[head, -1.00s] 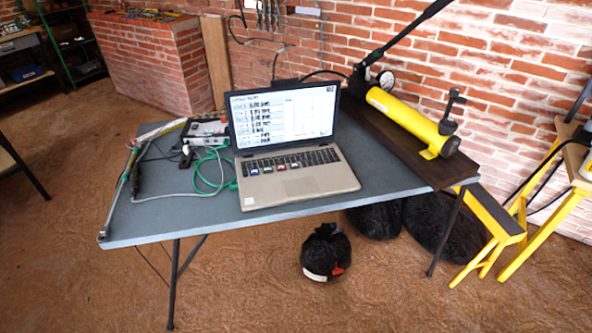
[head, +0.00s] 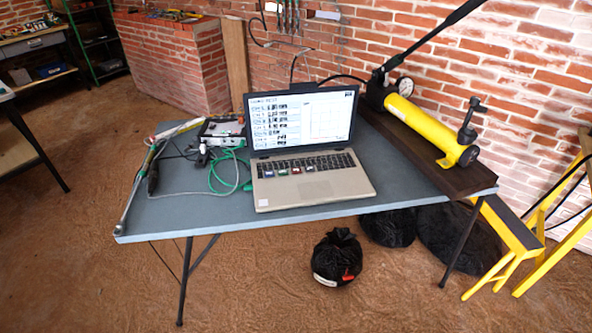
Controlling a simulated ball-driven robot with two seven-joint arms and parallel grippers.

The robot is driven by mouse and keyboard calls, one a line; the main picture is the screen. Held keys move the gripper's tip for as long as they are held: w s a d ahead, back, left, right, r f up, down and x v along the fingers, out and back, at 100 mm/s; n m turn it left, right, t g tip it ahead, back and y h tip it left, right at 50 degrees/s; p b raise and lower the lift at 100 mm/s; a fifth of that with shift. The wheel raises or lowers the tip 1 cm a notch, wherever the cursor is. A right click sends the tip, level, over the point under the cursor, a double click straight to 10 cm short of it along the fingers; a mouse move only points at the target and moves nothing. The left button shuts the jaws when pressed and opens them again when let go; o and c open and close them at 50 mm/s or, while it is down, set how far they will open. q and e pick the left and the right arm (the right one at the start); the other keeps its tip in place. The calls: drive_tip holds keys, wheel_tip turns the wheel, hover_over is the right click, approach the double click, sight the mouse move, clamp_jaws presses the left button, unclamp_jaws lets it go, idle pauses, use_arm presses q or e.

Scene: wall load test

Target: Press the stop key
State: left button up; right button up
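An open laptop (head: 312,186) stands on a grey folding table (head: 212,215). Its lit screen (head: 304,117) shows several rows of readings on the left and a plot frame on the right. Several small coloured labelled keys (head: 282,172) sit in a row on the keyboard, among them red, green and blue ones. Their labels are too small to read, so I cannot tell which is the stop key. Neither of my grippers is in view.
A yellow hydraulic pump (head: 425,128) with a gauge and long black lever lies on a dark board at right. A measuring box (head: 222,131) with green and grey cables is left of the laptop. Black bags (head: 338,258) lie under the table. Floor in front is clear.

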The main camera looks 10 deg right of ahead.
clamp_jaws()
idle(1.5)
